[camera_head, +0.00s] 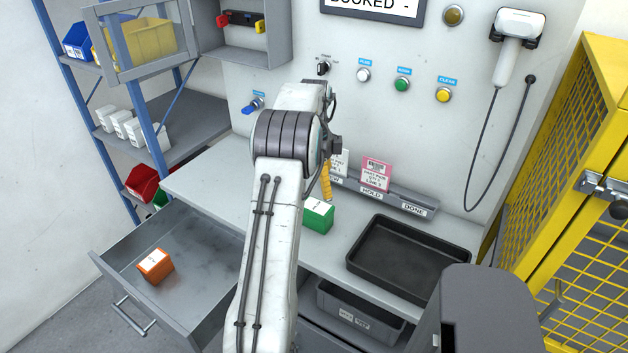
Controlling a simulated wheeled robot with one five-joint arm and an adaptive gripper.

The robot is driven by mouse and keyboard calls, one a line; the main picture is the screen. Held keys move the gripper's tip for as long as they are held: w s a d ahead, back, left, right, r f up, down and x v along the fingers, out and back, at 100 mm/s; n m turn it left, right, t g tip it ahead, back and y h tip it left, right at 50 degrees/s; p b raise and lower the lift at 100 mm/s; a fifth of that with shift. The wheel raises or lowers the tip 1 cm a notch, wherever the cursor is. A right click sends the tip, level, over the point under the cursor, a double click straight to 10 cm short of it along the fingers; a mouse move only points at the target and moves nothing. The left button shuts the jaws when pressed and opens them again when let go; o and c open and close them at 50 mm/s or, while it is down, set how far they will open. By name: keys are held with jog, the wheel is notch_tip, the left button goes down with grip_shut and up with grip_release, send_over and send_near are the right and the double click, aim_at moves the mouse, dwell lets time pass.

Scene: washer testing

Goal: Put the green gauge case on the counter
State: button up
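The green gauge case (319,216), with a white label on top, is on the grey counter (215,180), just right of my arm and left of the black tray. My arm covers part of the space at its left. My gripper cannot be made out; it is hidden behind my own arm links. Whether anything touches the case is not visible.
An open drawer (205,222) at the left holds an orange case (155,266). A black tray (375,275) lies on the counter at the right. A card rail (400,203) runs along the back. A yellow mesh cage (585,150) stands at the right.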

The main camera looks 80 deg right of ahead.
jog(key=w+a+r+n+t+h, duration=0.1)
jog(key=w+a+r+n, duration=0.5)
jog(key=w+a+n, duration=0.35)
jog(key=w+a+r+n, duration=0.6)
jog(key=w+a+n, duration=0.1)
jog(key=w+a, duration=0.45)
jog(key=a+n+t, duration=0.1)
jog(key=a+n, duration=0.9)
jog(key=a, duration=0.7)
jog(key=s+a+f+n+t, duration=0.1)
jog(key=s+a+f+n, duration=0.1)
jog(key=s+a+n, duration=0.2)
jog(key=s+a+f+n+t, duration=0.1)
jog(key=s+a+n, duration=0.3)
jog(key=a+n, duration=0.5)
jog(key=shift+s+a+f+y, duration=0.2)
jog(key=shift+s+f+y, duration=0.15)
jog(key=shift+y, duration=0.05)
jog(key=shift+d, duration=0.1)
